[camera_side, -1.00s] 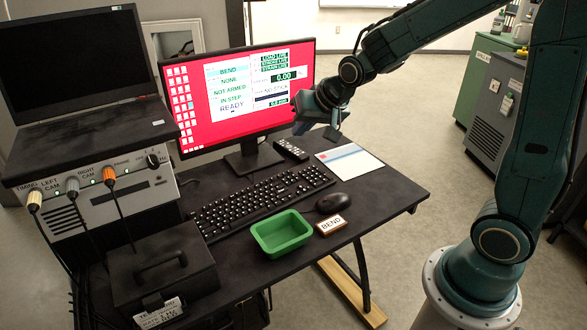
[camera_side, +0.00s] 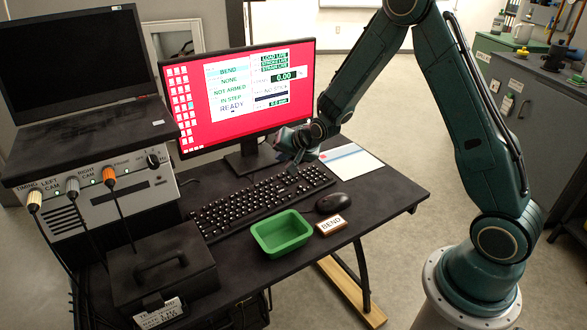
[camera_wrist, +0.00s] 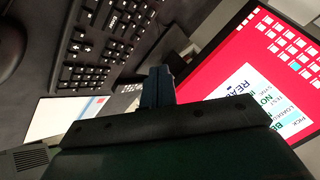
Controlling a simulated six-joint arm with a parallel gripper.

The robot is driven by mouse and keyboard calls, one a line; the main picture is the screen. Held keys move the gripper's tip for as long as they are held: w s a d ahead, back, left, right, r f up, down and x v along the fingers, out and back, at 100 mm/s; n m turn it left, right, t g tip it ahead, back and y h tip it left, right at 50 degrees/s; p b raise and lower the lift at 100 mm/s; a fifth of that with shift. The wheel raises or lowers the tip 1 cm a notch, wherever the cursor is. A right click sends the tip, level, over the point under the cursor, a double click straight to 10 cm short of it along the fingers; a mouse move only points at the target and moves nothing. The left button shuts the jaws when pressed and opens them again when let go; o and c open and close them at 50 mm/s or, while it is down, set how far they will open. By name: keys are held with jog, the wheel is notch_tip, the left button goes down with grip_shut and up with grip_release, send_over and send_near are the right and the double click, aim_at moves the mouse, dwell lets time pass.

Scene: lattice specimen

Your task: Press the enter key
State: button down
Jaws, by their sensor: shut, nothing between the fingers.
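The black keyboard (camera_side: 250,205) lies on the dark desk in front of the monitor. In the wrist view it fills the upper left (camera_wrist: 92,72), turned on its side. One key (camera_wrist: 113,21) there carries pale lettering, too small to read surely; I cannot pick out the enter key for certain in the side view. My gripper (camera_side: 291,171) is shut and empty, pointing down over the back right part of the keyboard. Its fingertips (camera_wrist: 157,84) show together in the wrist view, beside the keyboard. Whether they touch anything is unclear.
The red-screened monitor (camera_side: 235,100) stands close behind my gripper. A mouse (camera_side: 332,203), a BEND block (camera_side: 331,225), a green tray (camera_side: 281,252) and a white-blue card (camera_side: 356,163) lie around the keyboard. A black box (camera_side: 163,275) stands front left.

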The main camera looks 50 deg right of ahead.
jog(key=shift+w+d+f, duration=0.15)
jog(key=shift+f, duration=0.2)
jog(key=shift+f, duration=0.1)
jog(key=shift+f, duration=4.3)
jog(key=shift+f, duration=0.8)
jog(key=shift+r, duration=0.8)
dwell(0.5)
jog(key=shift+r, duration=2.5)
